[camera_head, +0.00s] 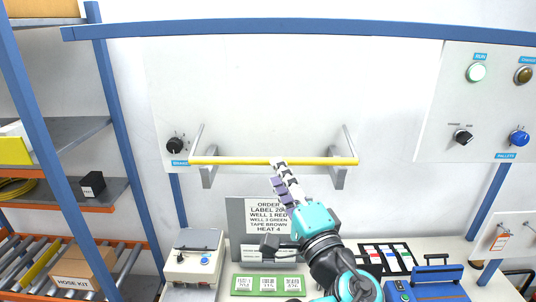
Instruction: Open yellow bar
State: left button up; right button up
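The yellow bar (230,160) runs level across the front of the white panel, between two grey side brackets with slanted arms.
A black brake knob (175,146) sits left of the bar. Buttons and a blue pallets knob (519,138) are on the right panel. Below stand a label sign (241,215), a white control box (194,262), a green display (268,285) and a blue toolbox (437,274). Blue frame posts flank the panel.

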pick_arm(q)
jog(key=p+x, duration=0.1)
jog(key=x, duration=0.4)
jog(key=shift+w+a, duration=0.1)
jog(key=shift+w, duration=0.15)
grip_shut()
